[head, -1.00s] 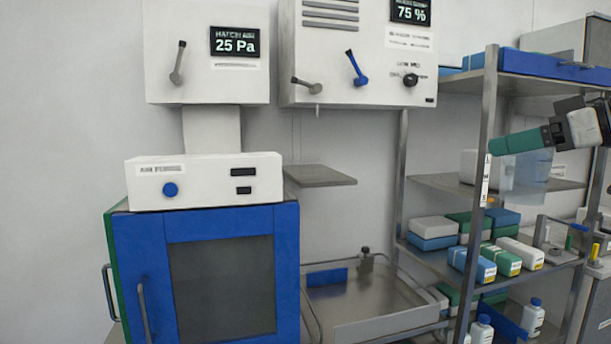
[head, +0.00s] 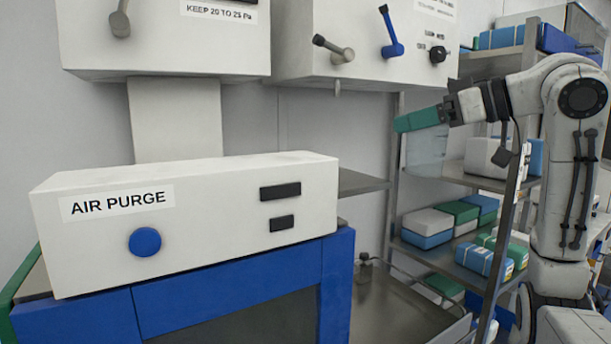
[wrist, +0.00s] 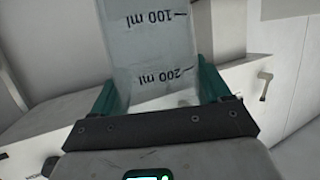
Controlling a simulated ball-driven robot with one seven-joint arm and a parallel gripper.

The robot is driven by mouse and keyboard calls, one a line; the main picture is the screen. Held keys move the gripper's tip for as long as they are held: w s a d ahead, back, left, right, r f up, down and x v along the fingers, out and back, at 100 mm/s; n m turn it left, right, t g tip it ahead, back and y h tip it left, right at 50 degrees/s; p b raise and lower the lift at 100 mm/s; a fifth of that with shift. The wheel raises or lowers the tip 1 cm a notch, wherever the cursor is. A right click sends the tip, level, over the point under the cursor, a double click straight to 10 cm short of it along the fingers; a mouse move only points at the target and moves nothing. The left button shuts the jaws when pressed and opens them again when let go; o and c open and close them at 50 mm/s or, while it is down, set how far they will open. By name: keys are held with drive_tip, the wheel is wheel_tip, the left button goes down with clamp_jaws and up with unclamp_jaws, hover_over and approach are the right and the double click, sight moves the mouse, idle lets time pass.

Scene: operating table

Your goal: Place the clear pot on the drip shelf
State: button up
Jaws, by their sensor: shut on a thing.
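The clear pot (head: 426,152) is a see-through vessel hanging below my gripper (head: 418,119), in front of the shelf rack. In the wrist view, the pot (wrist: 152,45) sits between the green fingers of my gripper (wrist: 155,92), with its 100 ml and 200 ml marks showing. My gripper is shut on it near the 200 ml mark. A small bare grey shelf (head: 360,183), which I take to be the drip shelf, juts from the wall to the left of the pot and lower. Its left part is hidden behind the air purge box.
The white air purge box (head: 190,215) stands on a blue cabinet (head: 230,290) at the near left. Wall units with levers (head: 365,40) hang above the grey shelf. A steel basin (head: 395,310) lies below. The rack (head: 465,180) holds several boxes at right.

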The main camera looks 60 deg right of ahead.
drive_tip(key=shift+w+d+r, duration=0.15)
drive_tip(key=shift+w, duration=0.05)
drive_tip(key=shift+w+r+p+x, duration=0.1)
drive_tip(key=shift+r+p+x, duration=0.4)
drive_tip(key=shift+x, duration=2.5)
drive_tip(key=shift+w+r+p+x, duration=0.1)
drive_tip(key=shift+p+x, duration=0.85)
drive_tip(key=shift+x, duration=2.05)
drive_tip(key=shift+w+r+p+x, duration=0.2)
drive_tip(key=shift+p+x, duration=0.5)
drive_tip(key=shift+x, duration=2.3)
drive_tip(key=shift+s+d, duration=0.1)
drive_tip(key=shift+s, duration=0.05)
drive_tip(key=shift+f, duration=0.15)
drive_tip(key=o, duration=1.1)
